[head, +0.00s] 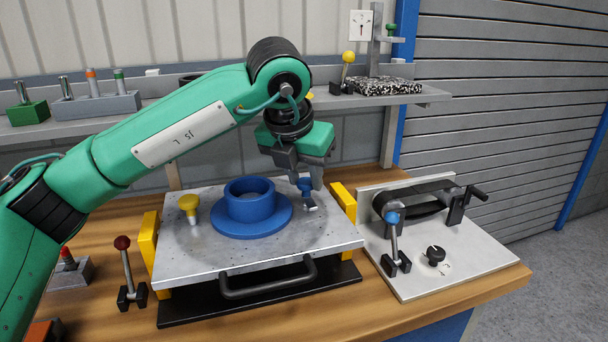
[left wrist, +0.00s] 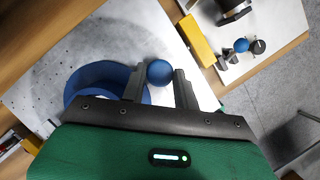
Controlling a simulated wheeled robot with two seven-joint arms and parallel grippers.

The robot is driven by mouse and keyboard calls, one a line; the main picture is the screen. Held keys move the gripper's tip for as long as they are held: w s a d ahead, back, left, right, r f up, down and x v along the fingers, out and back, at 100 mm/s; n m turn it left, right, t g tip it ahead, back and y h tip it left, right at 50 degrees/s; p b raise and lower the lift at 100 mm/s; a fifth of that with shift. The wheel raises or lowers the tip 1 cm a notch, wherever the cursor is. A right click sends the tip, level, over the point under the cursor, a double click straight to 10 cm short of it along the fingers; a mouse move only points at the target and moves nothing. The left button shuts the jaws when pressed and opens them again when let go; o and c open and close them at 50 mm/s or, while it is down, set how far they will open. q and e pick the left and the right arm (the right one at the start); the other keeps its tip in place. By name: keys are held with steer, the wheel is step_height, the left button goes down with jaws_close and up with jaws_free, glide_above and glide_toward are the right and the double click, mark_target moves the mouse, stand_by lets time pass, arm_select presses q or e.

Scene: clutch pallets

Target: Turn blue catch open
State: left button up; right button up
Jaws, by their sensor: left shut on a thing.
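The blue catch (head: 306,185) stands on the right part of the grey metal pallet plate (head: 240,258), with a metal piece showing at its foot. My left gripper (head: 303,180) reaches down to it from above and is shut on its blue knob. In the left wrist view the round blue knob (left wrist: 159,71) sits between the two fingers of my left gripper (left wrist: 159,80). The fingers partly hide the catch, so its exact turn is hard to tell. A blue flanged ring (head: 248,205) sits left of it on the plate. A yellow catch (head: 189,205) stands at the plate's left. My right gripper is not in view.
Yellow blocks (head: 343,202) flank the plate, and a black handle (head: 268,283) is at its front. A belt fixture (head: 425,200) with a blue-knobbed lever (head: 391,218) stands at the right. A red-knobbed lever (head: 122,243) is at the left. A shelf (head: 435,95) runs behind.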

arm_select(q)
steer(key=o, duration=1)
steer(key=shift+c, duration=0.2)
steer(key=v, duration=1.3)
steer(key=shift+r, duration=0.45)
